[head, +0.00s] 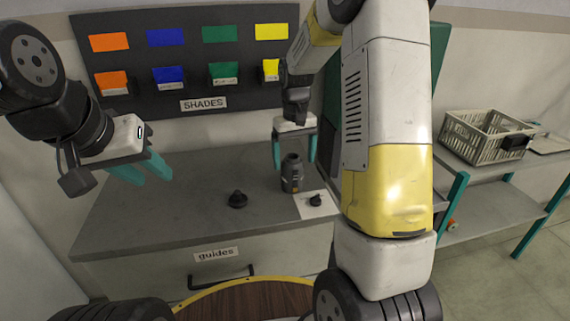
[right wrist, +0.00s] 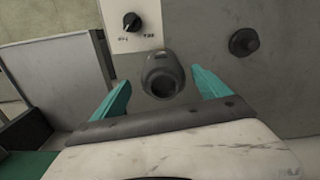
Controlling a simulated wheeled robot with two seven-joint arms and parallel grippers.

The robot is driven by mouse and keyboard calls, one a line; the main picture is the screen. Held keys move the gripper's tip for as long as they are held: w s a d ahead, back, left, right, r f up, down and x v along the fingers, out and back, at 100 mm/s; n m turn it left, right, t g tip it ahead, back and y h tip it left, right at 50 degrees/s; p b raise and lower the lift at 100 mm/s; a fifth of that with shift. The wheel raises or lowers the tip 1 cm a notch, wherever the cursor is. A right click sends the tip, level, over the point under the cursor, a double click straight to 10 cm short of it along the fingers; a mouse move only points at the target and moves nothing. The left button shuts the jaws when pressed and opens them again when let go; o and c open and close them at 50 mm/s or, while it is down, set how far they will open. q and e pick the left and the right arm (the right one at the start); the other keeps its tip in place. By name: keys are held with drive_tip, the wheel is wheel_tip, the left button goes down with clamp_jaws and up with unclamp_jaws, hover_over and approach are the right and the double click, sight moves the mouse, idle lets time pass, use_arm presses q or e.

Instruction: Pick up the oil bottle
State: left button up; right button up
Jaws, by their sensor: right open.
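The oil bottle appears to be the dark grey, narrow-necked container (head: 291,174) standing upright on the grey bench top. My right gripper (head: 295,150) is open just above it, its teal fingers pointing down. In the right wrist view the bottle (right wrist: 162,75) has a dark open mouth and lies between and slightly beyond the fingertips of the right gripper (right wrist: 162,88); contact is not visible. My left gripper (head: 154,181) is raised at the left, its teal fingers apart and empty.
A black knob-like part (head: 237,199) stands left of the bottle. A white plate with a dial (head: 316,200) lies to its right. A dark board (head: 188,60) with coloured cards is behind. A crate (head: 487,137) sits on a shelf at right. The bench's left part is clear.

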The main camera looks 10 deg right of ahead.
sight(292, 172)
wheel_tip(292, 172, down, 6)
drive_tip(key=shift+a+r, duration=0.15)
drive_tip(key=shift+r, duration=0.1)
drive_tip(key=c, duration=1.8)
